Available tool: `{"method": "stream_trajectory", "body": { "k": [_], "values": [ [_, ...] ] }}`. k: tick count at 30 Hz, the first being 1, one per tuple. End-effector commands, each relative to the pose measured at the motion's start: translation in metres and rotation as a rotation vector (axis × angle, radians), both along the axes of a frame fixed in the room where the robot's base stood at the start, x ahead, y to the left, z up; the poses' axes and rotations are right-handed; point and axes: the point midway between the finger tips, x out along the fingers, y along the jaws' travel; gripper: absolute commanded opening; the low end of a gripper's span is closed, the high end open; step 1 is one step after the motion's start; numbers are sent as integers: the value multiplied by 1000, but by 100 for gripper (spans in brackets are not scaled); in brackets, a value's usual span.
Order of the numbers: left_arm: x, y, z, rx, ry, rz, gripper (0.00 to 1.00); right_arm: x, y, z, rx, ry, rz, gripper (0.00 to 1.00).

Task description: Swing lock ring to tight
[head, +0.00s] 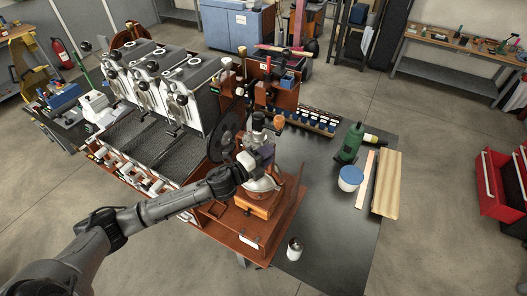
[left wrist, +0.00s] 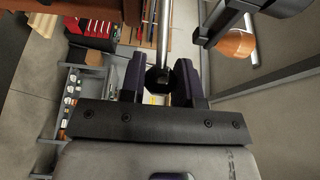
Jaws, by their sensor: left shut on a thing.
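A hand grinder with a dark top and a pale metal lower body (head: 262,184) stands on an orange-brown wooden base (head: 256,205). Its brown wooden crank knob (head: 279,121) sits above and to the right; it also shows at the upper right in the left wrist view (left wrist: 236,45). My left gripper (head: 262,158) is at the grinder's middle. In the left wrist view my left gripper (left wrist: 161,78) is shut on the dark end of a thin metal rod (left wrist: 163,35), apparently the lock ring's handle. The ring itself is mostly hidden by my gripper. My right gripper is not in view.
Three white-and-black roaster units (head: 186,92) stand left of the grinder, with a large dark wheel (head: 226,135) close beside it. A blue-lidded tub (head: 350,178), a green tool (head: 349,143) and a small jar (head: 294,249) stand on the dark mat (head: 318,217). The mat has free room between them.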

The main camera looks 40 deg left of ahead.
Motion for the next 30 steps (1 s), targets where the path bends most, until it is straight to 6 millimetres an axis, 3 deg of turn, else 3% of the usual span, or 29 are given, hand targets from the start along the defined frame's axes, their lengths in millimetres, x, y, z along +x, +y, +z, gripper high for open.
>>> {"method": "stream_trajectory", "body": {
  "k": [24, 25, 28, 30],
  "values": [
    [-8, 7, 1, 2, -1, 13, 0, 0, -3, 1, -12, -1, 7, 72],
    [-8, 7, 1, 2, -1, 13, 31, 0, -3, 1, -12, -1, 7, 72],
    [-8, 7, 1, 2, -1, 13, 40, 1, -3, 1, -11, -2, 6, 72],
    [-8, 7, 1, 1, -1, 12, 40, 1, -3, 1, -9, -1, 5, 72]
  ]
}}
